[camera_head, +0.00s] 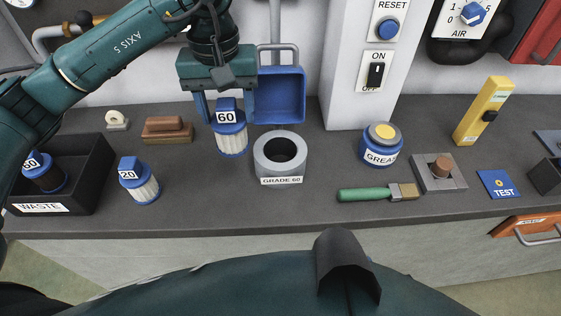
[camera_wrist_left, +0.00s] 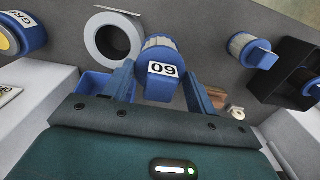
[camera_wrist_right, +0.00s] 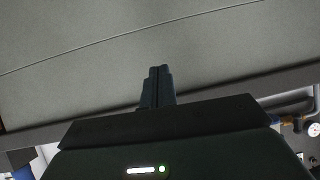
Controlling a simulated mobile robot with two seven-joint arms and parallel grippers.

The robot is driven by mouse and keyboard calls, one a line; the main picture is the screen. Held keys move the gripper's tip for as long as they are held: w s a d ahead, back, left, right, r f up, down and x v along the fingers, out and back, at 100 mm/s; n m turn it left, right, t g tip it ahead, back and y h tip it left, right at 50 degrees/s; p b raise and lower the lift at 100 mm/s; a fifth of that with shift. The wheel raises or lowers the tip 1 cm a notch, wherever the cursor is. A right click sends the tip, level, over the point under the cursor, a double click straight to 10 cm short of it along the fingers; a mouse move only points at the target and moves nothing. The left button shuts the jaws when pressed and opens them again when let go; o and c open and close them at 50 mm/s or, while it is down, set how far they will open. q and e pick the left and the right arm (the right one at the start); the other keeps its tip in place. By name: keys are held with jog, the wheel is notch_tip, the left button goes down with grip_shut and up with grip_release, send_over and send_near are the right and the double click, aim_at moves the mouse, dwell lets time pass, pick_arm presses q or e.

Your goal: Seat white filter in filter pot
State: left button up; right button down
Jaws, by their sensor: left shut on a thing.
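My left gripper (camera_head: 227,108) is shut on the white filter (camera_head: 232,145), which has a blue cap and handle marked 60. The filter is upright, just left of the filter pot (camera_head: 268,169), apart from its opening. It also shows between the fingers in the left wrist view (camera_wrist_left: 160,49). The pot is a grey ring labelled GRADE 60 with a dark, empty-looking bore; its blue lid (camera_head: 281,94) stands open behind. I cannot tell how high the filter hangs. My right gripper (camera_wrist_right: 158,86) has its fingers together, empty, facing a plain grey surface.
Another filter (camera_head: 139,181), marked 20, stands left. A waste bin (camera_head: 88,186) holds a dark-bodied filter (camera_head: 45,174). A green-handled brush (camera_head: 365,194) and grease tin (camera_head: 381,145) lie right of the pot. A wall pillar (camera_head: 357,90) rises behind. The counter front before the pot is clear.

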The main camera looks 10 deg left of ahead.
pick_arm(q)
jog(key=w+d, duration=0.4)
jog(key=d, duration=0.4)
jog(key=p, duration=0.2)
send_near(280, 138)
jog(key=s+f, duration=0.3)
jog(key=f, duration=0.2)
jog(key=shift+s+d+f+p, duration=0.25)
jog(key=shift+d+f+p, duration=0.1)
jog(key=shift+f+p, duration=0.05)
pick_arm(e)
jog(key=shift+s+d+r+h, duration=0.1)
jog(key=shift+d+h, duration=0.05)
jog(key=shift+d, duration=0.25)
jog(key=shift+s+d+r+h, duration=0.1)
jog(key=shift+d+h, duration=0.05)
jog(key=shift+d, duration=0.2)
pick_arm(q)
jog(key=shift+f, duration=0.1)
jog(key=shift+f+b, duration=0.15)
jog(key=shift+b, duration=0.2)
jog(key=o, duration=1.3)
pick_arm(e)
jog(key=shift+a+f+g, duration=0.1)
jog(key=shift+a+g, duration=0.2)
